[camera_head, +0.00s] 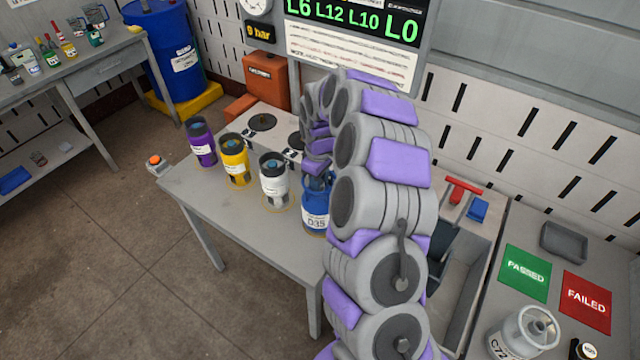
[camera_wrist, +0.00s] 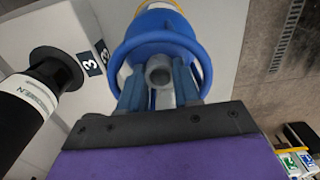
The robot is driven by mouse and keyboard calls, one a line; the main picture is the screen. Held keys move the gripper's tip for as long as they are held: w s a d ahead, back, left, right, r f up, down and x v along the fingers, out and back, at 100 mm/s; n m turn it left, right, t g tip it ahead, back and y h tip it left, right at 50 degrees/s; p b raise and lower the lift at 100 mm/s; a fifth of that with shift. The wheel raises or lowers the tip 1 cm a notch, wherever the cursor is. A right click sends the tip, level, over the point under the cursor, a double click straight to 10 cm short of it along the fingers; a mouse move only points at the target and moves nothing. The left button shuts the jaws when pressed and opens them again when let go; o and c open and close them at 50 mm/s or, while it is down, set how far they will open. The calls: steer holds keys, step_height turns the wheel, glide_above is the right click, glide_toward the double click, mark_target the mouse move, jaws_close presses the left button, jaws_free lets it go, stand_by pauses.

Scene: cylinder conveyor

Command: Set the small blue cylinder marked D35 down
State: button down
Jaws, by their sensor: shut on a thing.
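The small blue cylinder marked D35 (camera_head: 315,212) is at the right end of the row on the grey table (camera_head: 240,222), partly covered by my arm. It looks upright. I cannot tell whether its base touches the table. In the wrist view, the blue cylinder (camera_wrist: 160,28) has a round collar and a grey valve in the middle. My gripper (camera_wrist: 158,88) is shut on its top, with one finger on each side of the valve. In the head view my arm hides the fingertips.
White (camera_head: 274,182), yellow (camera_head: 235,162) and purple (camera_head: 202,145) cylinders stand to the left, the white one closest. Dark round plates lie behind them. A side bench at right holds green PASSED (camera_head: 526,272) and red FAILED (camera_head: 586,302) mats and a clear cylinder (camera_head: 522,335).

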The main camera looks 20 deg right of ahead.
steer(key=shift+a+f, duration=0.15)
steer(key=shift+f, duration=0.4)
steer(key=shift+d, duration=0.4)
steer(key=c, duration=1)
jaws_free()
steer(key=shift+s+d, duration=0.1)
steer(key=shift+d, duration=0.05)
steer(key=shift+o, duration=1.1)
steer(key=shift+a, duration=0.2)
steer(key=shift+a+r, duration=0.15)
steer(key=shift+r, duration=0.4)
step_height(320, 180, up, 11)
steer(key=p, duration=0.1)
